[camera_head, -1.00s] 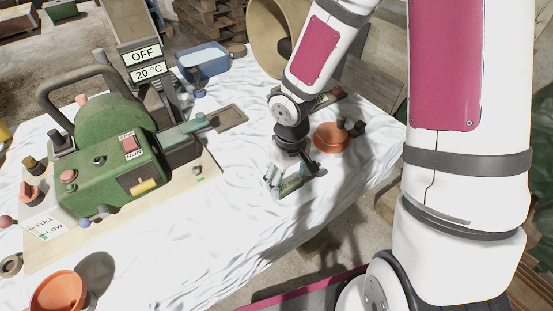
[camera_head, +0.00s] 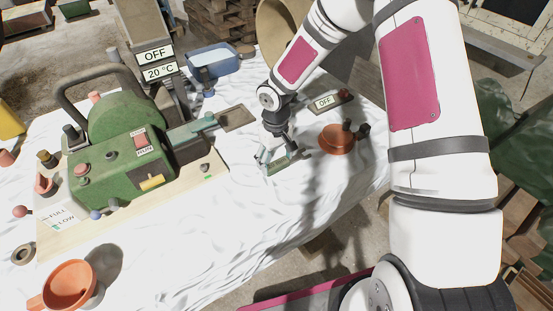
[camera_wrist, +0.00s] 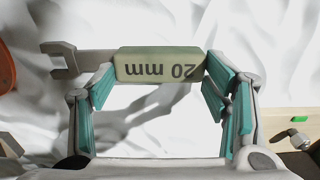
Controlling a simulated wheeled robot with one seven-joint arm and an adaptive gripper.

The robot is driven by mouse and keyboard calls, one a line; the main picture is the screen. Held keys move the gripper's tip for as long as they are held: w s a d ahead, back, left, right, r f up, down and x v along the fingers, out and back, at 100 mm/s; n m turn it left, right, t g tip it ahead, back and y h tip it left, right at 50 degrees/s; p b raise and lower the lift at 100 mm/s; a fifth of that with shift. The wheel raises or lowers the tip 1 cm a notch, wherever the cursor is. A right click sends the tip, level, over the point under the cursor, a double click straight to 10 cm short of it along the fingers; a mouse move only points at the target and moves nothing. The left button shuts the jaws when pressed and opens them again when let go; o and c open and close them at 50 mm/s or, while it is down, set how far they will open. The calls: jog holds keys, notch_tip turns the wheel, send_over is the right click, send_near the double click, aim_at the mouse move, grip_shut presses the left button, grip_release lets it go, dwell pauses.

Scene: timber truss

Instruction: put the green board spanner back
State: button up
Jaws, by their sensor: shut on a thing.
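The spanner has a pale green block marked "20 mm" (camera_wrist: 160,66) and a grey open-ended jaw at its left in the wrist view. My gripper (camera_wrist: 158,82) is shut on the block, with teal finger pads at both ends of it. In the head view, my gripper (camera_head: 276,157) holds the spanner (camera_head: 281,166) over the white cloth, right of the machine's board. The pale wooden board (camera_head: 215,172) carries a small green mark (camera_head: 207,177), also visible in the wrist view (camera_wrist: 300,142) near a small grey fitting.
The green machine (camera_head: 125,170) stands on the board at left. An orange bowl (camera_head: 335,145) with dark knobs and an "OFF" plate (camera_head: 324,102) lie right of my gripper. A blue tray (camera_head: 210,62) is behind.

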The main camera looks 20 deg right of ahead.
jog(key=shift+f, duration=0.15)
jog(key=o, duration=2)
jog(key=shift+c, duration=0.2)
notch_tip(320, 180, up, 13)
jog(key=b, duration=0.1)
jog(key=s+d+r+m+t+h, duration=0.1)
jog(key=s+d+r, duration=0.1)
jog(key=s+r, duration=0.45)
jog(key=s+d+r+m+t+h, duration=0.15)
jog(key=s+r, duration=0.25)
jog(key=r, duration=0.5)
jog(key=s+r+t+y, duration=0.1)
jog(key=s+r, duration=0.2)
jog(key=s, duration=0.4)
jog(key=s+r+m+t+y, duration=0.1)
jog(key=s+r+t, duration=0.1)
jog(key=s+r, duration=0.2)
jog(key=s, duration=0.3)
jog(key=shift+s+d+r, duration=0.2)
jog(key=shift+d+r, duration=0.1)
